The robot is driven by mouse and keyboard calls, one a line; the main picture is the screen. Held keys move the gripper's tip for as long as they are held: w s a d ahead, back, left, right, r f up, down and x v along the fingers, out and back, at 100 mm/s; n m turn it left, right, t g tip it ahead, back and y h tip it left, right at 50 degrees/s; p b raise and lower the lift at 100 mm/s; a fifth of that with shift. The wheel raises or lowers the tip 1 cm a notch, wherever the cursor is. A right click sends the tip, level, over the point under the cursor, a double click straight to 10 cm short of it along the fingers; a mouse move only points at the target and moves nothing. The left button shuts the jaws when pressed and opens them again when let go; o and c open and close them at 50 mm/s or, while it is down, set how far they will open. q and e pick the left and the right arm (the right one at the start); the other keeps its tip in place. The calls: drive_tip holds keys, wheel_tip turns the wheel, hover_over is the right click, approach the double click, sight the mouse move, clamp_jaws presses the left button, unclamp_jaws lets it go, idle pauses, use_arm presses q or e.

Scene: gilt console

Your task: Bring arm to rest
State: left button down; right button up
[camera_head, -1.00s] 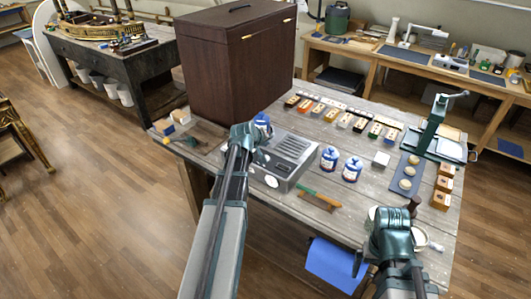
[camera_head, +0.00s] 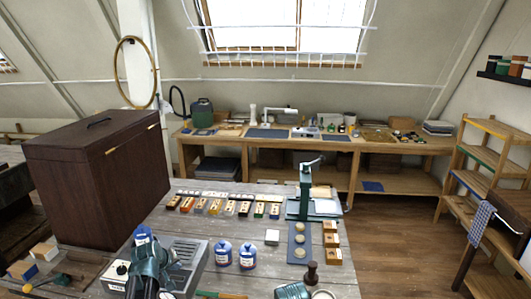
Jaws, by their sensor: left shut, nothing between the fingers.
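My left arm's teal gripper (camera_head: 150,266) is at the lower left of the head view. It is over the left part of a grey metal unit with a slotted top (camera_head: 187,254). It is shut and holds nothing. A blue-and-white object (camera_head: 143,236) shows just beyond it; whether they touch is hard to tell. My right arm's teal end (camera_head: 293,290) shows only at the bottom edge, near a dark-handled stamp (camera_head: 311,273). Its fingers are out of view.
A large dark wooden box (camera_head: 100,180) stands at the table's left. Two blue-capped jars (camera_head: 223,252) (camera_head: 248,255), a row of small coloured blocks (camera_head: 229,207) and a green press (camera_head: 304,190) stand on the tabletop. A wooden bench (camera_head: 270,140) lies behind; floor is free at right.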

use_arm(q)
drive_tip(key=s+d+f+m+g+b, duration=0.1)
drive_tip(key=s+d+f+m+g, duration=0.15)
drive_tip(key=s+d, duration=0.45)
drive_tip(key=s+d+f+m+g+b, duration=0.1)
drive_tip(key=s+d+f+m+g, duration=0.2)
drive_tip(key=d, duration=0.7)
drive_tip(key=s+d+f+m+g+b, duration=0.1)
drive_tip(key=s+d+f+m, duration=0.1)
drive_tip(key=s+d, duration=0.3)
drive_tip(key=s+d+f+m+g+y+b, duration=0.1)
drive_tip(key=s+d+m, duration=0.3)
drive_tip(key=s, duration=0.5)
drive_tip(key=shift+s+d+f+y, duration=0.3)
drive_tip(key=shift+s+d+f, duration=0.05)
drive_tip(key=shift+d, duration=0.25)
